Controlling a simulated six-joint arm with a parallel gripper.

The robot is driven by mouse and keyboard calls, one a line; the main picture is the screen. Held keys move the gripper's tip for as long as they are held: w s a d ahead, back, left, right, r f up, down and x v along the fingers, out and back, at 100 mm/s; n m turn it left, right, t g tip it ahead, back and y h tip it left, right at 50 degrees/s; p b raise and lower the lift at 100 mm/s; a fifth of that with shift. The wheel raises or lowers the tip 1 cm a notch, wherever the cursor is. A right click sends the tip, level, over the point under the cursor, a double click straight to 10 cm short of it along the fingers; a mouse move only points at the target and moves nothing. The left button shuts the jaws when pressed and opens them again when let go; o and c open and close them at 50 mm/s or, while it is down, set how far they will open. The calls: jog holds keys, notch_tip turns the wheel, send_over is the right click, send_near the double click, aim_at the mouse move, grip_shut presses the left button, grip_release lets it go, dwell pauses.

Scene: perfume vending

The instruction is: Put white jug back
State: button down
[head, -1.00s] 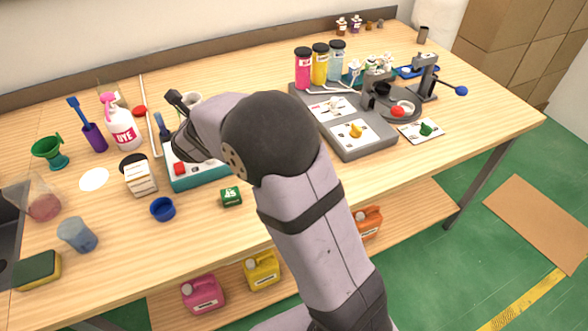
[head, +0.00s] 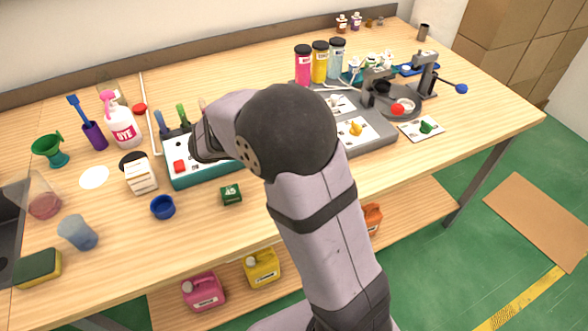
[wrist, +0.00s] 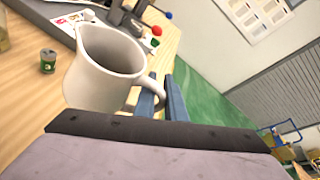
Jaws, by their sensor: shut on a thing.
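The white jug (wrist: 95,85) fills the left of the wrist view, its open rim facing up and its handle toward my gripper (wrist: 158,84). The blue fingers are shut on the jug's handle. In the head view, the jug and fingers are hidden behind my arm, above the back middle of the table. A flat white round spot (head: 94,178) lies bare on the left part of the table.
A teal-based device (head: 190,176) with a red button stands left of my arm. The pink-topped DYE bottle (head: 121,125), boxed jar (head: 139,175) and blue cap (head: 163,207) stand farther left. A grey dispensing station (head: 368,137) and coloured bottles (head: 319,62) are at right.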

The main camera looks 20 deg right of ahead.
jog(key=shift+s+d+f, duration=0.1)
jog(key=shift+s+f, duration=0.05)
jog(key=shift+f, duration=4.55)
jog(key=c, duration=1.8)
grip_release()
jog(key=shift+f, duration=0.1)
jog(key=b+v, duration=0.1)
jog(key=v, duration=1.1)
